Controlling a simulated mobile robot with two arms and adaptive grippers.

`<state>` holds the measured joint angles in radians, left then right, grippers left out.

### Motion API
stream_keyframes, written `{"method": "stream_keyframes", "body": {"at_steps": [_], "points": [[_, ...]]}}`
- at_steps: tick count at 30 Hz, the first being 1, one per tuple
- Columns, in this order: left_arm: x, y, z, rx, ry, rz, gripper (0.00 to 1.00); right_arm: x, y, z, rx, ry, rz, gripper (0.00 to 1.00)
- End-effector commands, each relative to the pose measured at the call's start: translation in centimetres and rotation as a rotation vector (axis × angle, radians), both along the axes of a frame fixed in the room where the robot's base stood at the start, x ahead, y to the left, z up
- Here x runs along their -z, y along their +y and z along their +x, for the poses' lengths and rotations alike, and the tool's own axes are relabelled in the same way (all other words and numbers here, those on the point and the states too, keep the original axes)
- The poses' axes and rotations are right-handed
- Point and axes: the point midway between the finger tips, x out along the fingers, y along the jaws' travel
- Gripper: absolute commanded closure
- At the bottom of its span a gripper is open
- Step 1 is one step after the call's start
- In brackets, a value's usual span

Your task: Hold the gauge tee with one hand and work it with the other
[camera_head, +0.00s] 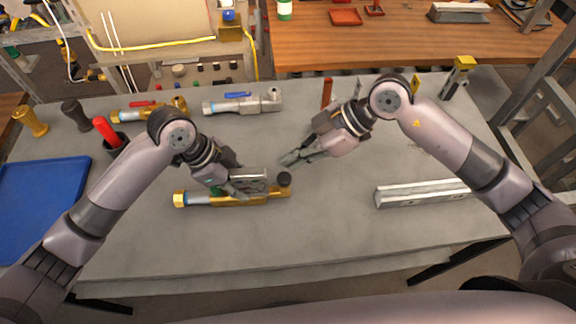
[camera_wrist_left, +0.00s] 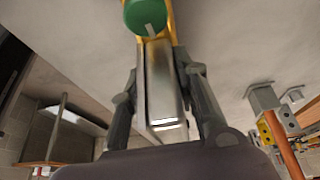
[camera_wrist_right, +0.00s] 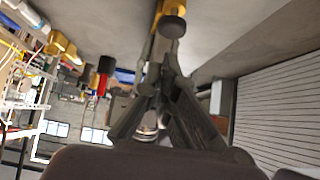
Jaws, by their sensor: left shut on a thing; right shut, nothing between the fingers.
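The gauge tee (camera_head: 245,198) is a brass fitting with a light blue band and a gold end at left, and a dark round cap (camera_head: 284,179) at right. It lies on the grey bench. My left gripper (camera_head: 240,185) is at its middle, shut on a silver metal block of it (camera_wrist_left: 160,85). A green knob (camera_wrist_left: 146,14) shows just beyond in the left wrist view. My right gripper (camera_head: 287,160) is shut and empty, just above and beside the dark cap. The right wrist view shows the cap (camera_wrist_right: 172,26) beyond its fingertips.
Behind lie a brass valve with red lever (camera_head: 150,110) and a silver valve with blue lever (camera_head: 243,102). A red-handled tool (camera_head: 107,131) stands in a dark cup. A blue tray (camera_head: 40,205) is at left, a metal rail (camera_head: 425,192) at right. The front bench is clear.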

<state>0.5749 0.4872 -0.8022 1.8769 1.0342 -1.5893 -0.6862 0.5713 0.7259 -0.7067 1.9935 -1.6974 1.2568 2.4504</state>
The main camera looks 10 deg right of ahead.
Motion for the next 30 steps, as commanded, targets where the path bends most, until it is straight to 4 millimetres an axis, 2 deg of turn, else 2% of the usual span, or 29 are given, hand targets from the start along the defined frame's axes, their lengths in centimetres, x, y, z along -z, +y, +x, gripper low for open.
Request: {"method": "stream_keyframes", "body": {"at_steps": [1, 6, 12, 30], "points": [[0.0, 0.0, 0.0, -0.001, -0.001, 0.001, 1.0, -0.8, -1.1, 0.0, 0.003, -0.003, -0.005, 1.0], [0.0, 0.0, 0.0, -0.001, -0.001, 0.001, 1.0, -3.5, -3.7, -0.1, 0.003, -0.003, -0.004, 1.0], [0.0, 0.0, 0.0, -0.001, -0.001, 0.001, 1.0, -5.3, -5.5, -0.1, 0.002, -0.001, -0.003, 1.0], [0.0, 0.1, 0.1, -0.001, -0.001, 0.002, 1.0, -5.9, -6.0, -0.2, 0.0, 0.0, 0.0, 1.0]]}}
